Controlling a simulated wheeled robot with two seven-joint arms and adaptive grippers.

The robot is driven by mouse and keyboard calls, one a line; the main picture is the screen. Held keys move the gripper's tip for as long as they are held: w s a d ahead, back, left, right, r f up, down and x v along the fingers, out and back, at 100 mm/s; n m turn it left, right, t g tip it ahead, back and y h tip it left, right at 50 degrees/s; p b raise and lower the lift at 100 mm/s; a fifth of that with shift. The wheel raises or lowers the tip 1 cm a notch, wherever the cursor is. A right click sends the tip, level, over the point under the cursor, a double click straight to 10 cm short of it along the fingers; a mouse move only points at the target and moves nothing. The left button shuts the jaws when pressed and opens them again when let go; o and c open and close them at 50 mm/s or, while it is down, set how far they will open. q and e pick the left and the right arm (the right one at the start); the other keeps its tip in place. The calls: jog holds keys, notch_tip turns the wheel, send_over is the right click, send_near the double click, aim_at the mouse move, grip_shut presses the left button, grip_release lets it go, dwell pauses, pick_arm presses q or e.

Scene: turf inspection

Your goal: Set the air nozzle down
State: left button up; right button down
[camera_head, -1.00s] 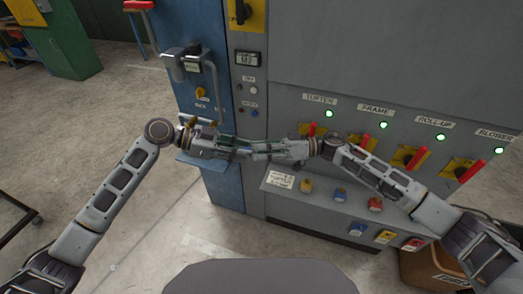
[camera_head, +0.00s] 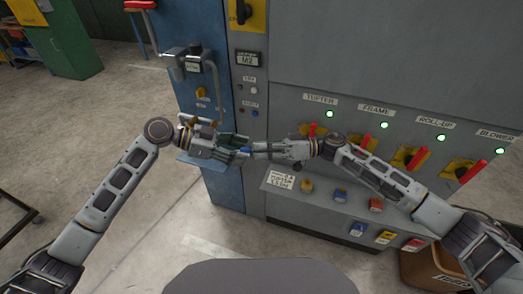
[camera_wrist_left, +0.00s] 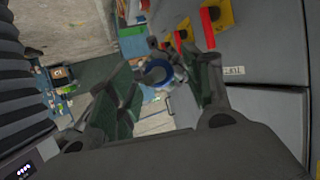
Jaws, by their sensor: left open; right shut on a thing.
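The air nozzle shows as a small blue piece (camera_head: 244,150) between my two grippers, in front of the machine cabinet. In the left wrist view its blue round end (camera_wrist_left: 157,71) sits between the spread green-padded fingers. My left gripper (camera_head: 238,146) is open around or just beside that end; contact cannot be told. Its fingers (camera_wrist_left: 162,88) stand wide apart in the wrist view. My right gripper (camera_head: 255,150) comes from the right and is shut on the air nozzle. Most of the nozzle is hidden by the right fingers.
A blue shelf (camera_head: 196,161) juts from the blue column (camera_head: 223,185) behind my left gripper. The grey cabinet carries yellow-red switches (camera_head: 408,157) under green lamps. A sloped button panel (camera_head: 322,202) lies below the right arm. A brown box (camera_head: 428,270) stands at lower right.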

pick_arm(q)
jog(key=v, duration=1.1)
jog(key=shift+a, duration=0.35)
jog(key=shift+w, duration=0.1)
